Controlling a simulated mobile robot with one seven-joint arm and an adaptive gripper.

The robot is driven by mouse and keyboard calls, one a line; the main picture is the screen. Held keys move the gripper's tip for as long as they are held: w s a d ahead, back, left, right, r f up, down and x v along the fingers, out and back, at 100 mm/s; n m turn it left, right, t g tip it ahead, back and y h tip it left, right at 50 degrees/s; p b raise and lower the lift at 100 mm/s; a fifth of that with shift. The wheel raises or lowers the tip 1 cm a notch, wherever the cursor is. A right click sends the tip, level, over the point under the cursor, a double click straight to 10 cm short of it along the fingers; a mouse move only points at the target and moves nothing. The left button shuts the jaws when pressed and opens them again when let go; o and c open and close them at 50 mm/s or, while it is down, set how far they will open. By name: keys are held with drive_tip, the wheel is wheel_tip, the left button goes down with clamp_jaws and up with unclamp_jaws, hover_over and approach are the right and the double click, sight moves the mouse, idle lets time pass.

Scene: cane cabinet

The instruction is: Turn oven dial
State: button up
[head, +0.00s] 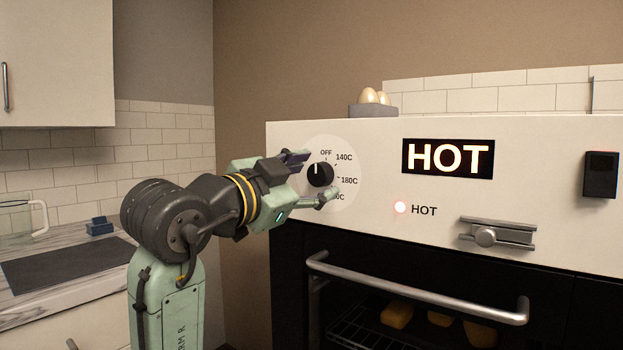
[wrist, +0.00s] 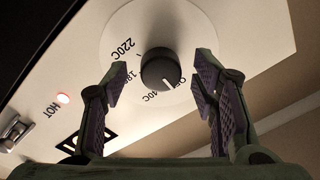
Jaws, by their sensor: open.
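The oven dial (head: 320,174) is a round black knob with a white mark, set on a pale disc on the oven's white front panel. In the head view its white mark points up, close to OFF. Around it I read OFF, 140C and 180C; a lower label is partly hidden by my gripper. My gripper (head: 309,178) is open, with one finger above and one below the dial. In the wrist view the dial (wrist: 160,69) lies between and beyond the open fingers (wrist: 160,88), with a visible gap on each side. No finger is seen touching it.
A lit HOT sign (head: 448,157) and a glowing red lamp (head: 400,208) are on the panel. A metal latch-like fitting (head: 497,233) and the oven door handle (head: 415,290) project to the lower right. An egg holder (head: 373,111) stands on top.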

drive_tip(key=v, duration=1.1)
drive_tip(key=shift+a, duration=0.2)
drive_tip(key=shift+s, duration=0.15)
